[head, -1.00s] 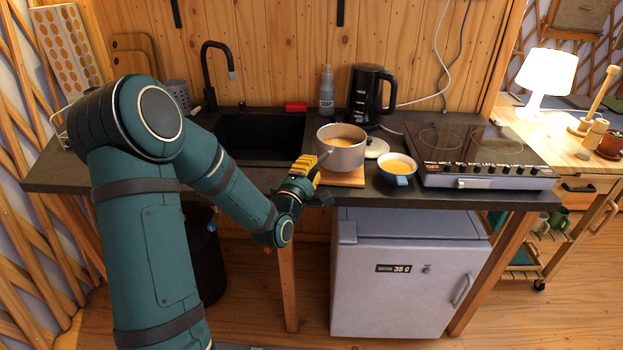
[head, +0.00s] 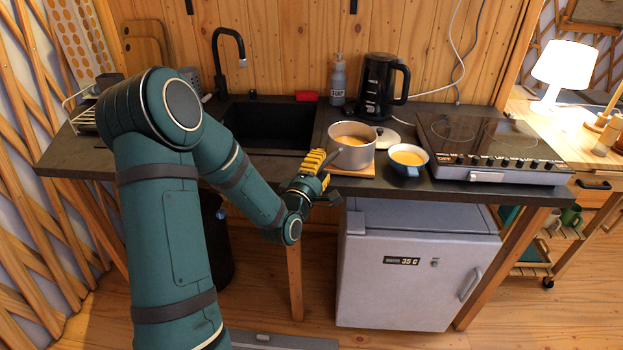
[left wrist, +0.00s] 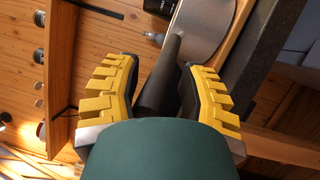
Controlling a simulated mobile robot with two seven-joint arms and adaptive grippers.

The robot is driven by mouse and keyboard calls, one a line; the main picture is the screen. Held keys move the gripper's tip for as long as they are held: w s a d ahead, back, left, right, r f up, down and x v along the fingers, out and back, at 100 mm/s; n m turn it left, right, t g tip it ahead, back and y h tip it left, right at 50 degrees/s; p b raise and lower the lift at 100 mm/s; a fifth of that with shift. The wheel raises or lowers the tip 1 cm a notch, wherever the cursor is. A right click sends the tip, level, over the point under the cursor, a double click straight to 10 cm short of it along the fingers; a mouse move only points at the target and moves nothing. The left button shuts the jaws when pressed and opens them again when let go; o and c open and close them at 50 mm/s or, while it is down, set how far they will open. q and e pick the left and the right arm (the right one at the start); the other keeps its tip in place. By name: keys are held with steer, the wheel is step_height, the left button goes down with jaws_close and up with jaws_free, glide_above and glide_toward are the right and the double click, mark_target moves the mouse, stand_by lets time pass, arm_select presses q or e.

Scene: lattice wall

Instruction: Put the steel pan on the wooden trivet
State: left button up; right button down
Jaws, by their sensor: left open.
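The steel pan (head: 353,148) holds an orange-brown liquid and stands upright on the wooden trivet (head: 356,174) near the front of the counter. Its dark handle points left toward my left gripper (head: 326,164). In the left wrist view, the open yellow-padded fingers of my left gripper (left wrist: 160,66) lie on either side of the handle (left wrist: 160,88), with gaps visible. Part of the steel pan (left wrist: 207,24) shows beyond them. My right gripper is in neither view.
A blue cup (head: 408,158) of orange liquid stands just right of the pan. The hob (head: 490,146) is farther right, the sink (head: 268,124) to the left.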

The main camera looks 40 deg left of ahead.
arm_select(q)
steer(key=p+v, duration=1.1)
steer(key=p, duration=0.2)
steer(key=shift+s, duration=0.3)
steer(key=shift+d, duration=0.1)
steer(key=w+d+f+m+g+h, duration=0.3)
steer(key=d+f+m+g+h, duration=0.2)
steer(key=d+f+m+g, duration=0.5)
steer(key=s+d+f+m+g+h, duration=0.1)
steer(key=s+d+f+m+g, duration=0.1)
steer(key=s+d+m, duration=0.3)
steer(key=s+d+f+m+g+h, duration=0.1)
steer(key=s+d+f+m+g, duration=0.2)
steer(key=s+d, duration=0.3)
steer(key=d+m+g, duration=0.1)
steer(key=d, duration=0.3)
steer(key=shift+d+m+g+h, duration=0.2)
steer(key=shift+m+g+h, duration=0.1)
steer(key=shift+m+g, duration=0.1)
